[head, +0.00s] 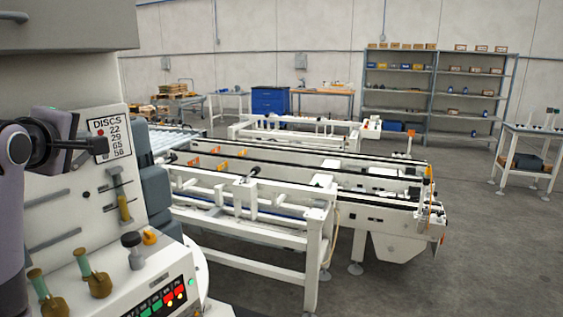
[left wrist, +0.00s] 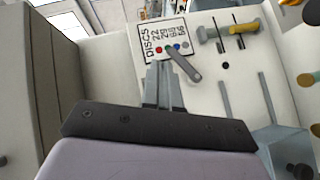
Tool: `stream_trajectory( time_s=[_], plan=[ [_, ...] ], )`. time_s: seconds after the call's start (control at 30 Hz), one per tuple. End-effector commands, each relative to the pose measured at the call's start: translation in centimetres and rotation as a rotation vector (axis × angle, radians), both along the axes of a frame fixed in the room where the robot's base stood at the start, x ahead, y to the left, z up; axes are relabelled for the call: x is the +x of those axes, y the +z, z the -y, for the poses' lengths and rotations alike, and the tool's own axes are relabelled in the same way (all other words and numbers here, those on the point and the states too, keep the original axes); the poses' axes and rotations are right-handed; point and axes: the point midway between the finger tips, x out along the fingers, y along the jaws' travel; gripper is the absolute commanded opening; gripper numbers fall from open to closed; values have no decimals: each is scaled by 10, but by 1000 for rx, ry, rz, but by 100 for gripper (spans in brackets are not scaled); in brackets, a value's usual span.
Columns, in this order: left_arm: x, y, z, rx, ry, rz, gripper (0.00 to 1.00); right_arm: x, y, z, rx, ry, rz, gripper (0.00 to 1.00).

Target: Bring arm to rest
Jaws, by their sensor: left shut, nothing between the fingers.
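My left arm comes in from the left edge in the head view. Its gripper (head: 104,144) is shut and empty, in front of the upright panel of a white machine (head: 75,205). The fingertips are close to a sign headed DISCS (head: 112,128); I cannot tell whether they touch it. In the left wrist view the shut fingers (left wrist: 163,68) point toward the same sign (left wrist: 168,38), and a short grey lever (left wrist: 185,66) shows beside them. My right gripper is not in view.
The machine's lower console has knobs with green and brown handles (head: 97,284), a black knob (head: 133,250) and lit buttons (head: 165,302). A white conveyor frame (head: 318,240) stands to the right. Shelves (head: 440,90) stand at the back wall.

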Motion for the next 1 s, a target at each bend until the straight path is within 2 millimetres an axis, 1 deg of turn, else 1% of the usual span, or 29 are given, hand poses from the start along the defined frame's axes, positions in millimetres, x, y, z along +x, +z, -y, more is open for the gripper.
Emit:
stream_trajectory(
  time_s=[0.03,0.07,0.1,0.27,0.3,0.4,0.47,0.5,0.57,0.7,0.87,1.0],
  plan=[
    [1,-25,8,44,-20,-53,0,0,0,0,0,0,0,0],
    [0,-38,12,73,-33,-81,0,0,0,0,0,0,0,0],
    [-1,-55,16,111,-50,-117,0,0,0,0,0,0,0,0],
    [-11,-121,36,256,-131,-259,0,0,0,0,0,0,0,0],
    [-15,-137,41,290,-153,-294,0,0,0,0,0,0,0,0],
    [-28,-175,52,374,-212,-378,0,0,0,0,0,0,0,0],
    [-37,-198,60,421,-250,-427,0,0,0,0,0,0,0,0],
    [-44,-212,64,453,-278,-458,0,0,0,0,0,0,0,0],
    [-55,-234,71,498,-320,-504,0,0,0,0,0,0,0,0],
    [-84,-280,87,598,-426,-606,0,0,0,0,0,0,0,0],
    [-125,-327,103,703,-558,-713,0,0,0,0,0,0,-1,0],
    [-164,-361,117,784,-683,-795,0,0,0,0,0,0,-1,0]
  ],
)
